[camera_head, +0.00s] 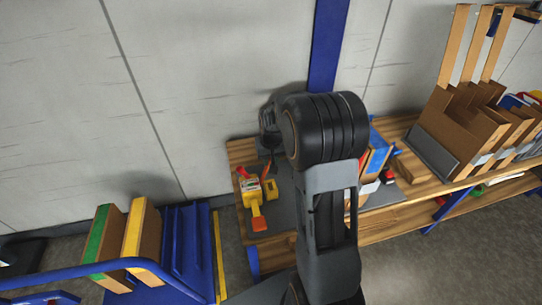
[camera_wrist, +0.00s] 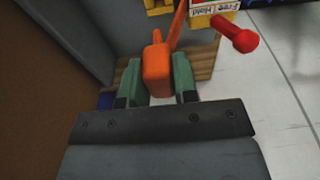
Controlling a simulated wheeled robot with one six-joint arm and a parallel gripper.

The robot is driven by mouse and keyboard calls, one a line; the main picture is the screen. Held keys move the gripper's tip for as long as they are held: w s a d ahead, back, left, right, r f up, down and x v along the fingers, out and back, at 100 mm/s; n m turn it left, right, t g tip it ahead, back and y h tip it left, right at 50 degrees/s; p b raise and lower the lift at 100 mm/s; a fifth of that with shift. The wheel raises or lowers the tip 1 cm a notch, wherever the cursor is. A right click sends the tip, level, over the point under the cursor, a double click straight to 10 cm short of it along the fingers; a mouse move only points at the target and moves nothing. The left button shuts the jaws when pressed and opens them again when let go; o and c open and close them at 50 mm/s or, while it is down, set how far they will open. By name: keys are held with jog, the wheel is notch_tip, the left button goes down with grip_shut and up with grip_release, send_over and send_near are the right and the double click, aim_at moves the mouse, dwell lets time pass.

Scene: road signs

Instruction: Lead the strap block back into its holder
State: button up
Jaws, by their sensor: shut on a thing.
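An orange block (camera_wrist: 157,72) sits between the two green fingers of my gripper (camera_wrist: 157,88) in the wrist view, and the gripper is shut on it. An orange strap (camera_wrist: 178,25) runs up from beside the block towards a yellow unit (camera_wrist: 226,20) with a "Free Hold" label. The unit has a red knob (camera_wrist: 238,36). I cannot tell which part is the holder.
The wooden bench (camera_head: 283,240) runs right, with brown boxes (camera_head: 455,125) at its far end. My arm hides its middle. A blue post (camera_head: 328,45) stands behind. A blue rack with green- and yellow-edged boards (camera_head: 135,240) stands left. A brown surface (camera_wrist: 35,110) fills the wrist view's left.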

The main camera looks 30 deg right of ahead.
notch_tip(320, 180, down, 11)
jog(key=b, duration=0.7)
jog(key=shift+s, duration=0.15)
dwell(0.5)
jog(key=shift+f+b, duration=0.4)
jog(key=shift+f, duration=0.3)
dwell(0.5)
jog(key=o, duration=0.9)
jog(key=shift+c, duration=0.2)
